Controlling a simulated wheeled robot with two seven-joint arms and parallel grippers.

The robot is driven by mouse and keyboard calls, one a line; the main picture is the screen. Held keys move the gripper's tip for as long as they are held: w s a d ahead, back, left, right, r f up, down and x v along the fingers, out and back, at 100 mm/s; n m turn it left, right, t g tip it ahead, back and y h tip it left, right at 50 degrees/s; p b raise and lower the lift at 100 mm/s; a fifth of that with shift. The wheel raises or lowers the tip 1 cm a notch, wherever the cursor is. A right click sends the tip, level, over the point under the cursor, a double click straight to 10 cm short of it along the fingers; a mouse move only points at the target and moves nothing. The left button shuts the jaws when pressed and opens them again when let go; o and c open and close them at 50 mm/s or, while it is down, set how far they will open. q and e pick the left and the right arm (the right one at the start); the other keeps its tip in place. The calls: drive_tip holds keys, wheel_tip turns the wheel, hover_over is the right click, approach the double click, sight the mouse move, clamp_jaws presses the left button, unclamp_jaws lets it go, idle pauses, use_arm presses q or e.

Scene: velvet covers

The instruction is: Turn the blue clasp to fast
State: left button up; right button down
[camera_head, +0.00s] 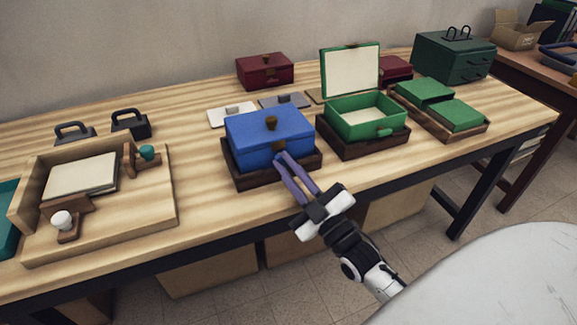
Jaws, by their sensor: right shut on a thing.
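The blue box (258,130) sits with its lid down in a dark wooden base (245,179) at the middle of the table. A brass knob stands on its lid. The clasp is at the lower front of the box, mostly hidden by my fingers, so its angle cannot be told. My right gripper (280,158) reaches in from the lower right, its purple fingers shut on the blue clasp at the box front. My left gripper is not in view.
A green box (366,120) with raised lid stands just right of the blue box. A wooden tray with clamps (150,210) is at the left. Dark red boxes and a dark green chest (452,58) stand behind. Bare tabletop lies in front of the blue box.

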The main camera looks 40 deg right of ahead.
drive_tip(key=m+h, duration=0.1)
drive_tip(key=m, duration=0.2)
drive_tip(key=m+h, duration=0.2)
drive_tip(key=m, duration=0.1)
drive_tip(key=shift+a+t, duration=0.15)
drive_tip(key=shift+t, duration=0.15)
drive_tip(key=shift+w+a+f+m+h+p, duration=0.1)
drive_tip(key=shift+m+h+p, duration=0.15)
drive_tip(key=shift+m+h, duration=0.65)
drive_tip(key=shift+m+h+p, duration=0.25)
drive_tip(key=shift+m+h, duration=0.05)
drive_tip(key=shift+m, duration=1.2)
drive_tip(key=c, duration=1.8)
unclamp_jaws()
